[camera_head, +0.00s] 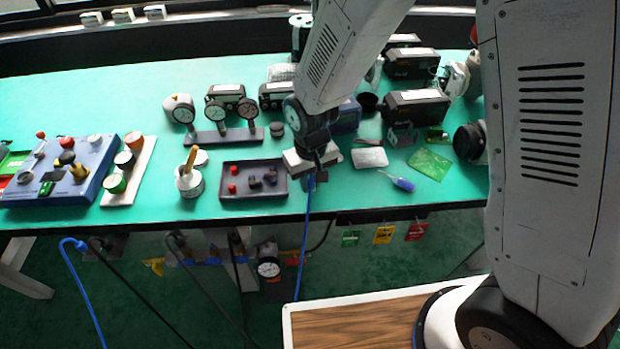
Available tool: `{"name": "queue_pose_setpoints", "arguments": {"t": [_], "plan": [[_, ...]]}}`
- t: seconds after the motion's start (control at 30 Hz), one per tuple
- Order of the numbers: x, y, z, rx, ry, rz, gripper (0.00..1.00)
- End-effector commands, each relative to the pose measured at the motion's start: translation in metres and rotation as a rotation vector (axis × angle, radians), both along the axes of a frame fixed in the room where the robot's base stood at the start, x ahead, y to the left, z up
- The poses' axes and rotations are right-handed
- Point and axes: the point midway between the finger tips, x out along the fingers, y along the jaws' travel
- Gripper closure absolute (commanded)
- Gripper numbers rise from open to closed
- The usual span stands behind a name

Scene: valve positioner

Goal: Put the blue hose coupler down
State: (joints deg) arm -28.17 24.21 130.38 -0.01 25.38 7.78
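My gripper (315,175) is at the front edge of the green bench, just right of the dark tray, pointing down. The blue hose coupler (310,183) is at its fingertips, and the gripper appears shut on it. The coupler is small here and partly hidden by the fingers. Its blue hose (304,240) hangs from the gripper past the bench edge toward the floor.
A dark tray (238,194) with small red and dark parts lies left of my gripper. Gauges on a stand (222,137) are behind it. A clear bag (370,157), a blue-handled tool (398,181) and a green card (430,163) lie to the right.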

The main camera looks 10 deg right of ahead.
Motion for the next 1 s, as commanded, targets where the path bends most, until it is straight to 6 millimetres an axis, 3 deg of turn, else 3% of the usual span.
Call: {"name": "queue_pose_setpoints", "arguments": {"t": [0.07, 0.47, 1.0], "plan": [[0.0, 0.0, 0.0, 0.0, 0.0, 0.001, 0.61], [0.0, 0.002, 0.009, 0.001, -0.002, 0.002, 0.61], [0.0, 0.002, 0.111, 0.001, -0.003, 0.002, 0.61]]}}
